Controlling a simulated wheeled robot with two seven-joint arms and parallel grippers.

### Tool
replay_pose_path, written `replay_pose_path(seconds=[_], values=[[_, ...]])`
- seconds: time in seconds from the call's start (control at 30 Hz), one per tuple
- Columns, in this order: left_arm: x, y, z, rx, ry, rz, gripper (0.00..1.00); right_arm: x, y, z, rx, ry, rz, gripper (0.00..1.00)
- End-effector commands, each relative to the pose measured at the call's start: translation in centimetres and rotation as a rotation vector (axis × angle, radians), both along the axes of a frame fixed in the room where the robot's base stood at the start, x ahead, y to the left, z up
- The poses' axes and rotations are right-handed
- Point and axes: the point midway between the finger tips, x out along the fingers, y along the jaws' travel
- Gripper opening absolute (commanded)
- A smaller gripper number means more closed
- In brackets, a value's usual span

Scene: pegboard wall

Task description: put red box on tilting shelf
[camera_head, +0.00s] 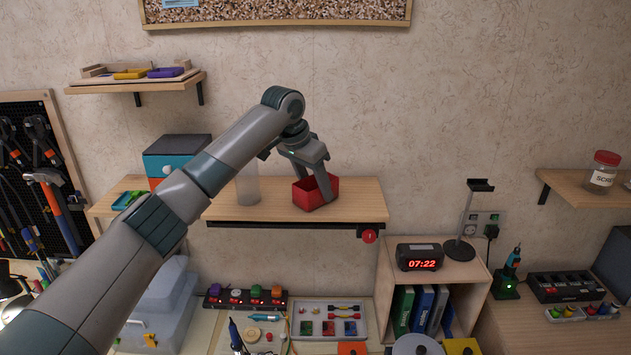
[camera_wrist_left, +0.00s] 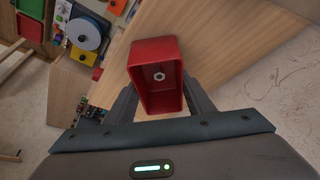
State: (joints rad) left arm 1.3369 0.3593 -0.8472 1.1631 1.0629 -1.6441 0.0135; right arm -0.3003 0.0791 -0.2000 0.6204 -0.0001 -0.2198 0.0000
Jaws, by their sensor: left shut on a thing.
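The red box (camera_head: 308,197) is a small open-topped box at the middle of the tilting shelf (camera_head: 362,200), a wooden board on the wall with a dark rail along its front and a red round knob (camera_head: 369,236) at its right end. My left gripper (camera_head: 318,185) reaches down from above and is shut on the red box. In the left wrist view the red box (camera_wrist_left: 155,62) sits between the two fingers, its inside showing a small round bolt-like spot. Whether its base touches the board is hard to tell. My right gripper is not in view.
A translucent cylinder (camera_head: 247,186) stands on the board left of the box, partly behind my arm. A blue and orange box (camera_head: 178,152) is further left. A clock (camera_head: 419,257) sits on a cubby below right. The board's right part is clear.

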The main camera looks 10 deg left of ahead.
Motion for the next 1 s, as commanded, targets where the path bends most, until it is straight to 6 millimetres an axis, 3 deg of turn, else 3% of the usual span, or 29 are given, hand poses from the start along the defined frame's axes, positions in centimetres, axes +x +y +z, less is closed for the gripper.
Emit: replay_pose_path(seconds=[0.33,0.37,0.43,0.83,1.0], values=[[0.0,0.0,-0.3,0.0,0.0,0.0,0.25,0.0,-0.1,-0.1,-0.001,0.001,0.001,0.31],[0.0,0.0,-0.3,0.0,0.0,0.0,0.53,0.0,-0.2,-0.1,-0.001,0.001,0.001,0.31],[0.0,0.0,-0.3,0.0,0.0,0.0,0.67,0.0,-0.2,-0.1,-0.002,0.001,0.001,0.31],[0.0,0.0,0.0,0.001,-0.001,0.0,0.67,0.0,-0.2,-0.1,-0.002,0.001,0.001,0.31],[-0.3,0.3,0.9,0.001,-0.003,0.0,0.67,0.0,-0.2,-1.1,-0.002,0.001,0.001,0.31]])
